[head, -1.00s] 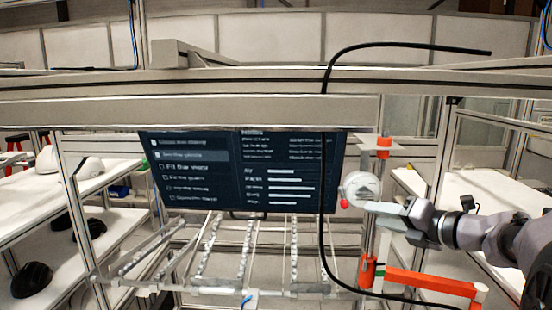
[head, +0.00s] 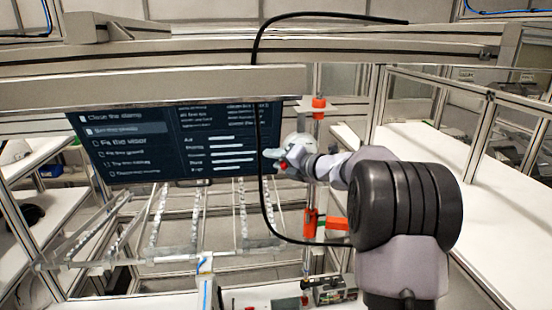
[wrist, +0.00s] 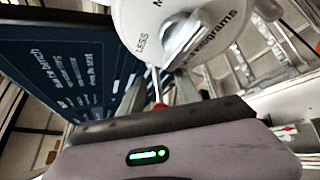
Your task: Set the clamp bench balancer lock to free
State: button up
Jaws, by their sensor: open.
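The balancer is a white round dial housing (head: 302,144) on the upright post right of the screen, and my gripper partly covers it in the head view. In the wrist view the dial (wrist: 225,50) fills the top, with printed lettering and a grey knob (wrist: 185,38) on its face. A small red tip (head: 283,165) shows at the gripper in the head view; a red piece on a stalk (wrist: 160,105) shows below the dial in the wrist view. My gripper (head: 274,157) is open, close to the red tip. Contact cannot be told, and the fingertips are partly hidden.
A dark screen (head: 170,145) hangs left of the balancer. A black cable (head: 262,190) loops down in front of it. An orange bracket (head: 312,222) is on the post below. White benches (head: 440,150) stand at right, and an aluminium beam (head: 150,88) crosses above.

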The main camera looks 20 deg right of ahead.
jog(key=shift+s, duration=0.1)
jog(key=shift+c, duration=0.2)
grip_shut()
dwell(1.2)
